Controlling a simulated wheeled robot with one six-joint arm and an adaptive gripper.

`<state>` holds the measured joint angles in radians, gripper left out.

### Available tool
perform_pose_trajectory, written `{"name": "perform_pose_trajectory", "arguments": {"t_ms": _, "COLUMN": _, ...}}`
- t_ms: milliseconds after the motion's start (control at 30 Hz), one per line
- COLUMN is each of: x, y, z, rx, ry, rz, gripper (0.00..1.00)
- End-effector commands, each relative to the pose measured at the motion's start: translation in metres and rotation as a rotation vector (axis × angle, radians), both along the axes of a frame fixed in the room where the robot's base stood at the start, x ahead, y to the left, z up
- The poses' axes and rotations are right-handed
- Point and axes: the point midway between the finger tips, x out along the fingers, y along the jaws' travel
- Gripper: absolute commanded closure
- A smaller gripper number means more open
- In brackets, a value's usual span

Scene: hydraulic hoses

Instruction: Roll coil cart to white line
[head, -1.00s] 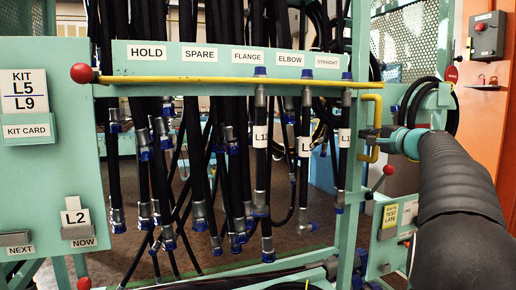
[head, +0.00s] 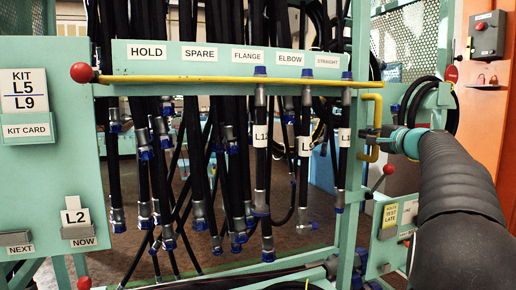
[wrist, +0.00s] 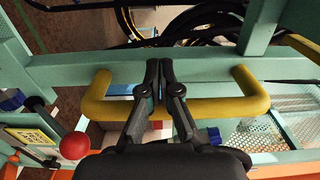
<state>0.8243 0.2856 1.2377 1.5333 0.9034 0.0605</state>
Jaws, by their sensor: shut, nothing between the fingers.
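The coil cart appears to be the teal frame (head: 352,190) hung with black hoses. A yellow U-shaped handle (head: 376,150) is on its right side. My gripper (head: 376,132) reaches this handle from the right. In the wrist view my gripper (wrist: 158,68) is shut with its fingertips together and nothing between them. The fingers lie across the middle of the yellow handle (wrist: 215,110), with their tips past the bar toward the teal rail. I cannot tell whether they touch the bar. The white line is not in view.
A teal panel (head: 48,140) with kit cards stands at the left. A long yellow bar (head: 240,80) with a red knob (head: 82,72) crosses the front. A red ball knob (wrist: 75,145) is left of my gripper in the wrist view. An orange wall (head: 492,110) stands at the right.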

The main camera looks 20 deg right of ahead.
Motion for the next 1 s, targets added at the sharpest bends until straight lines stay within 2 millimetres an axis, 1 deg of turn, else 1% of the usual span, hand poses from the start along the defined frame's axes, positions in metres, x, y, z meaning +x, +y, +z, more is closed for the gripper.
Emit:
{"name": "perform_pose_trajectory", "arguments": {"t_ms": 533, "x": 0.0, "y": 0.002, "z": 0.0, "rx": 0.0, "ry": 0.0, "rz": 0.0, "gripper": 1.0}}
{"name": "perform_pose_trajectory", "arguments": {"t_ms": 1000, "x": -0.001, "y": 0.02, "z": -0.001, "rx": -0.001, "ry": 0.0, "rz": 0.0, "gripper": 1.0}}
